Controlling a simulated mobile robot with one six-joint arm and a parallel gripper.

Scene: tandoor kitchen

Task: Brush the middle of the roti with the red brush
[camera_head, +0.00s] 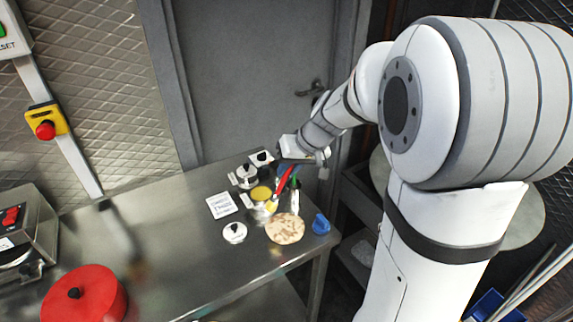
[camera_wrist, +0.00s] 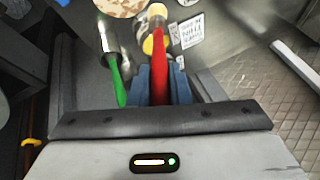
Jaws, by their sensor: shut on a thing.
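The roti (camera_head: 284,228), a pale brown-patched disc, lies flat on the steel table near its right end. Its edge also shows at the top of the wrist view (camera_wrist: 118,5). My gripper (camera_wrist: 162,88) is shut on the red brush (camera_wrist: 159,65) by its handle. The brush's pale head points away from the gripper, beside the roti's edge in the wrist view. In the head view the red brush (camera_head: 285,179) slants down over the bowl of yellow liquid (camera_head: 261,194). I cannot tell whether its head touches anything.
A green-handled brush (camera_wrist: 117,80) stands close beside the red one. A blue object (camera_head: 320,224) sits right of the roti, near the table edge. A white lidded pot (camera_head: 234,233), a printed card (camera_head: 222,205) and a red lidded pot (camera_head: 84,296) are to the left.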

